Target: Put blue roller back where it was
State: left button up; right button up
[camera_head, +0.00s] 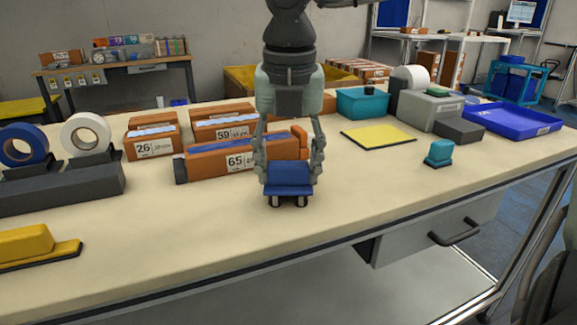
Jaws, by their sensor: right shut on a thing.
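The blue roller (289,178) is a small blue block with pale, dark-ended wheels at its underside. It is at the middle of the table (215,235), upright, in front of the orange box marked 65. My right gripper (289,172) comes down from above, with its fingers shut on the left and right sides of the roller. I cannot tell whether the wheels touch the table or hang just above it. My left gripper is not in view.
An orange box marked 65 (222,161) is close behind the roller. Tape rolls (85,134) stand at left. A yellow sheet (378,136), a teal block (439,153) and a blue tray (512,118) are at right. The front middle of the table is clear.

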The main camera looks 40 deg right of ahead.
aim_at(289, 188)
jog(key=shift+s+f, duration=0.3)
jog(key=shift+f, duration=0.2)
grip_shut()
jog(key=o, duration=1.3)
grip_release()
jog(key=o, duration=0.3)
jog(key=shift+w+d+f, duration=0.1)
jog(key=shift+w, duration=0.05)
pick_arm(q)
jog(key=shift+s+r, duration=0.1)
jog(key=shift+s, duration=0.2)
pick_arm(e)
jog(key=shift+r, duration=0.2)
jog(key=shift+w+r, duration=0.1)
jog(key=shift+r, duration=0.05)
jog(key=shift+r+p, duration=0.2)
jog(key=shift+p, duration=0.15)
jog(key=shift+r+p, duration=0.55)
jog(key=shift+p, duration=0.25)
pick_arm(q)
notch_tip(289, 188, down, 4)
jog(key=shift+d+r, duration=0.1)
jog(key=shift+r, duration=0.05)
pick_arm(e)
notch_tip(289, 188, up, 12)
jog(key=s, duration=0.1)
jog(key=shift+a+f, duration=0.25)
jog(key=shift+a, duration=0.2)
